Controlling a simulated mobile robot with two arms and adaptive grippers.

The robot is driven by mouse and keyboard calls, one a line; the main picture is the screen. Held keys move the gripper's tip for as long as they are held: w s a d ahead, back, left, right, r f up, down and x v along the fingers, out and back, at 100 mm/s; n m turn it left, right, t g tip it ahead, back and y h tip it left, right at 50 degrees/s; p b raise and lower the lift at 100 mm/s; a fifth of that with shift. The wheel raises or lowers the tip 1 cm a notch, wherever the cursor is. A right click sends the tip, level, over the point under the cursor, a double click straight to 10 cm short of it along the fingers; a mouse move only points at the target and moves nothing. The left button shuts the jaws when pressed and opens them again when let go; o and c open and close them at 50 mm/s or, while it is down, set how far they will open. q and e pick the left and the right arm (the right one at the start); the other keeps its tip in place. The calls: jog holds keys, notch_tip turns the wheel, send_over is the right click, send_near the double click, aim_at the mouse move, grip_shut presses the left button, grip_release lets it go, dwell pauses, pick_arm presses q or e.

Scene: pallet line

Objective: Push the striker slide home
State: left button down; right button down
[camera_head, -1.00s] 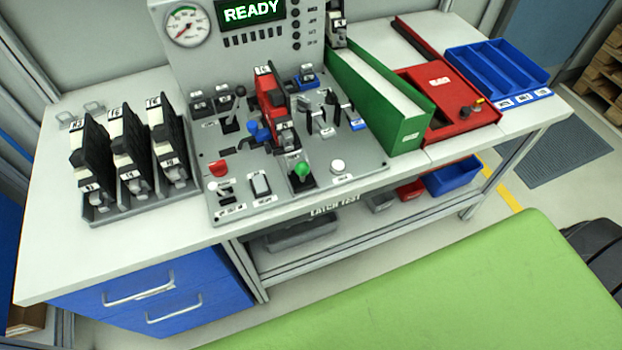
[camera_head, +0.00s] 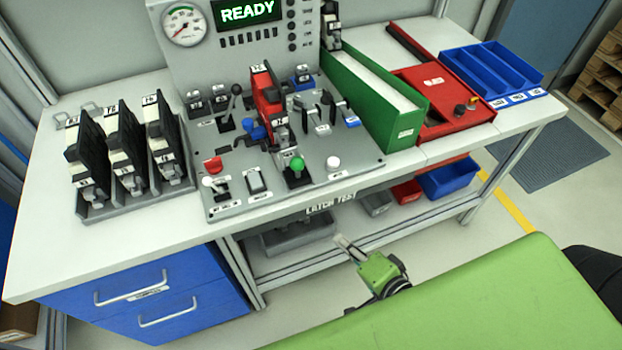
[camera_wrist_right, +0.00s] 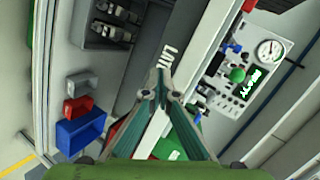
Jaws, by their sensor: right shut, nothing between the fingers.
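The latch test fixture (camera_head: 318,172) is a grey panel on the white bench in the head view. A red clamp-like unit (camera_head: 268,97) holds a dark and white part at its middle. I cannot tell which piece is the striker slide. My right gripper (camera_head: 342,241) is shut and empty, in front of the bench edge and apart from the fixture. In the right wrist view its fingertips (camera_wrist_right: 162,88) meet with nothing between them. My left gripper is out of view.
A green-knobbed lever (camera_head: 295,164) stands at the panel's front. Several latches sit in a grey rack (camera_head: 137,204) to the left. A green binder-like block (camera_head: 378,100), red box (camera_head: 440,105) and blue tray (camera_head: 493,70) stand right. The display (camera_head: 247,12) reads READY.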

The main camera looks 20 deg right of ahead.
aim_at(302, 168)
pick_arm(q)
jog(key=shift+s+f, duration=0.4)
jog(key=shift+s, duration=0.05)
pick_arm(e)
notch_tip(302, 168, up, 15)
jog(key=m+t, duration=0.2)
jog(key=shift+s+a+m+t+y, duration=0.2)
jog(key=shift+a+m+t+y, duration=0.1)
jog(key=shift+a+m+y, duration=0.15)
jog(key=shift+w+f, duration=0.1)
jog(key=shift+w, duration=0.05)
